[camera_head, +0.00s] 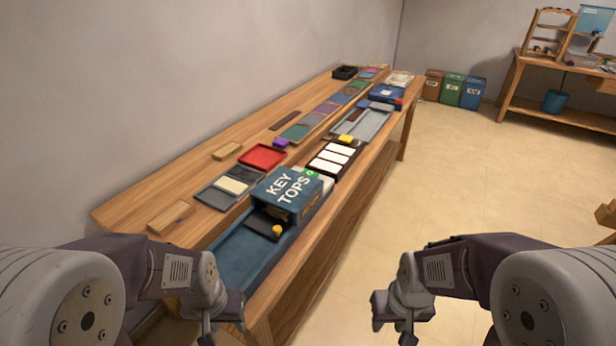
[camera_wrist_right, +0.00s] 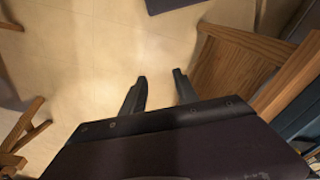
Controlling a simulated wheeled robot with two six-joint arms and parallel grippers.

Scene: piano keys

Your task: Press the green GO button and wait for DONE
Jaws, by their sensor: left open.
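A small green button (camera_head: 311,174) shows on a pale block at the right end of the blue KEY TOPS box (camera_head: 284,188), on the wooden table (camera_head: 200,214). Any lettering on the button is too small to read, and I see no DONE sign. My left gripper (camera_head: 226,322) is open and empty at the near end of the table, well short of the button. My right gripper (camera_head: 392,322) is over the floor, right of the table. In the right wrist view, its two fingers (camera_wrist_right: 161,82) stand apart with nothing between them.
White key blocks in a dark frame (camera_head: 333,158) lie just beyond the button. A red tray (camera_head: 262,157), a grey tray (camera_head: 221,190) and a blue tray (camera_head: 236,255) lie around the box. The floor (camera_head: 450,190) to the right is clear.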

